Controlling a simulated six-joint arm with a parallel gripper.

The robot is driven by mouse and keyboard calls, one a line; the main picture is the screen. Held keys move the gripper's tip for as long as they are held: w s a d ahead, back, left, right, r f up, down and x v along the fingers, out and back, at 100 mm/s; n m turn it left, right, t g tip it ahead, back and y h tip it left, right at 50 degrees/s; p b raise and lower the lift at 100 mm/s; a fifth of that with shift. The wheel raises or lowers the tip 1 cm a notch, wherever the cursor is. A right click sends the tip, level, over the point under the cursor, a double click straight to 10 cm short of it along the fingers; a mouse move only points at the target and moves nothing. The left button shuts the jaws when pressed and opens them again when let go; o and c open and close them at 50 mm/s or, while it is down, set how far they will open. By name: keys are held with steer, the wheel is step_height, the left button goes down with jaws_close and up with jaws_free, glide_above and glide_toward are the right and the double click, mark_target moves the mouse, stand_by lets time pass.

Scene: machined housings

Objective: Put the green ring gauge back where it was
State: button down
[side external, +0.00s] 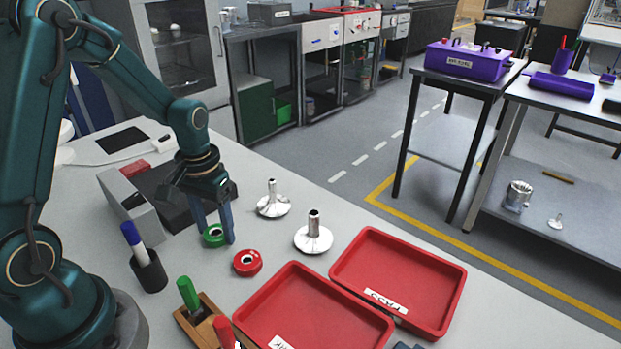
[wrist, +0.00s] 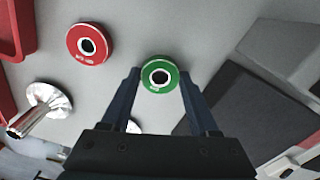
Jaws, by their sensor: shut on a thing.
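The green ring gauge (side external: 213,236) is a flat green ring with a metal-lined centre hole. My gripper (side external: 222,240) points down at it, with a finger on either side. In the wrist view the green ring gauge (wrist: 159,91) sits between the two fingertips (wrist: 160,77), and my gripper is shut on it. It is at or very near the table top; I cannot tell whether it touches. A red ring gauge (side external: 247,262) lies on the table nearby, and it also shows in the wrist view (wrist: 71,43).
Two shiny flanged metal parts stand to the right, one nearer (side external: 313,240) and one farther (side external: 275,205). Two red trays (side external: 345,291) (side external: 452,304) lie at the front right. A dark block (side external: 172,200) stands behind left; a pen cup (side external: 149,272) and wooden holder (side external: 190,325) are nearer.

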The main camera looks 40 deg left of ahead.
steer(key=shift+f, duration=0.15)
steer(key=shift+c, duration=0.7)
jaws_free()
step_height(320, 180, up, 12)
steer(key=s+d+r+m+t, duration=0.3)
steer(key=s+d+m+t, duration=0.1)
steer(key=s+d, duration=0.5)
steer(key=shift+r+t, duration=0.25)
steer(key=shift+t, duration=0.55)
